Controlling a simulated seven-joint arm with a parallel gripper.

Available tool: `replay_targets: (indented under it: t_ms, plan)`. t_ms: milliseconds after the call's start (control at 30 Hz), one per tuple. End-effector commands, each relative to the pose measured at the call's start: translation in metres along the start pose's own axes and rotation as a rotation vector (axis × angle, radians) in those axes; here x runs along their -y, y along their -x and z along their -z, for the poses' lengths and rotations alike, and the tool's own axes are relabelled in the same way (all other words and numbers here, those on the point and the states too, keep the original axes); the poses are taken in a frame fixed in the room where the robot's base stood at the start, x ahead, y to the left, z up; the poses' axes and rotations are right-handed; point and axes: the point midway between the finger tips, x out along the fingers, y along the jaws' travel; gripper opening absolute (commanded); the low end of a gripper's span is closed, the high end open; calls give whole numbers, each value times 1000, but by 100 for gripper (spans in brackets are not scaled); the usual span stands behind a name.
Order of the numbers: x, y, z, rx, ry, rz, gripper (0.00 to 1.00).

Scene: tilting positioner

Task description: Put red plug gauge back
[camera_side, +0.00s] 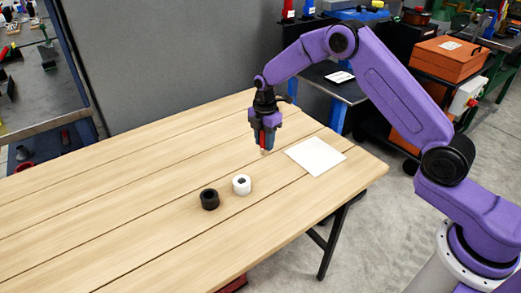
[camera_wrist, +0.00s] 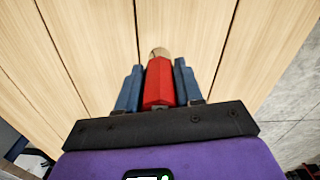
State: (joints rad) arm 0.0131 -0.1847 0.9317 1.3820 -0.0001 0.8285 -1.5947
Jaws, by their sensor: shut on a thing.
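My gripper (camera_side: 264,140) is shut on the red plug gauge (camera_wrist: 159,84), which points downward between the two blue fingers. The gauge also shows in the side view (camera_side: 263,142), held above the wooden table, with a paler tip below the red body. In the wrist view my gripper (camera_wrist: 159,85) has one finger on each side of the red body. The white one has a dark centre.
A white sheet (camera_side: 316,156) lies flat on the wooden table (camera_side: 110,215), to the right of my gripper. The table's left part is clear. A grey partition (camera_side: 170,60) stands behind the table. Orange boxes (camera_side: 452,60) and carts are at the back right.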

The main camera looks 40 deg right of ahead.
Motion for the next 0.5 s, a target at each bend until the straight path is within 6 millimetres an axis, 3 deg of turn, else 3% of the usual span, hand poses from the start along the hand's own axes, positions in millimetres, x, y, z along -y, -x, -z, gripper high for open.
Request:
replay_targets:
  t_ms: [333,500]
  plan:
    - [-18,-21,-1,0,1,-1,0]
    - [-18,-44,-1,0,1,1,0]
